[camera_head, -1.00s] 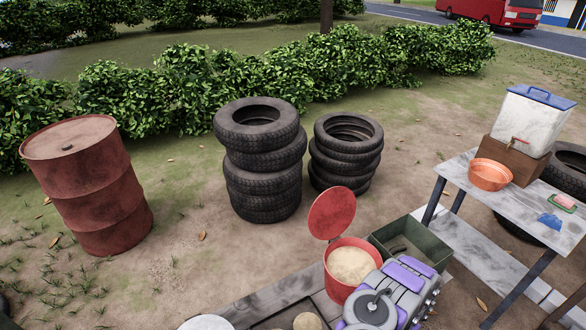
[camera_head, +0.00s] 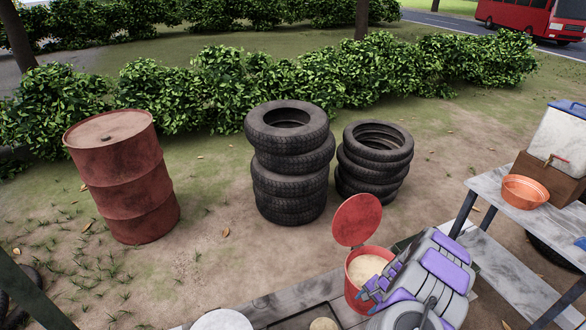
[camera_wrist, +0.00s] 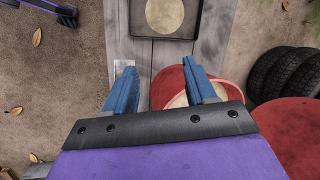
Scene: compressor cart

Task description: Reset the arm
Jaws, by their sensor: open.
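My arm (camera_head: 435,265), grey and purple, reaches in from the bottom right in the head view. My gripper (camera_wrist: 160,84) shows in the wrist view with its two blue fingers spread apart and nothing between them. Below the fingers is the red bucket (camera_head: 352,272) with pale grainy contents, which also shows in the wrist view (camera_wrist: 163,88). Its round red lid (camera_head: 357,220) stands open.
A dark tray (camera_wrist: 192,32) holds a round tan thing (camera_wrist: 165,14). A grey table (camera_head: 487,184) with an orange bowl (camera_head: 525,191) stands at the right. A red barrel (camera_head: 125,175) and two tyre stacks (camera_head: 288,185) stand behind.

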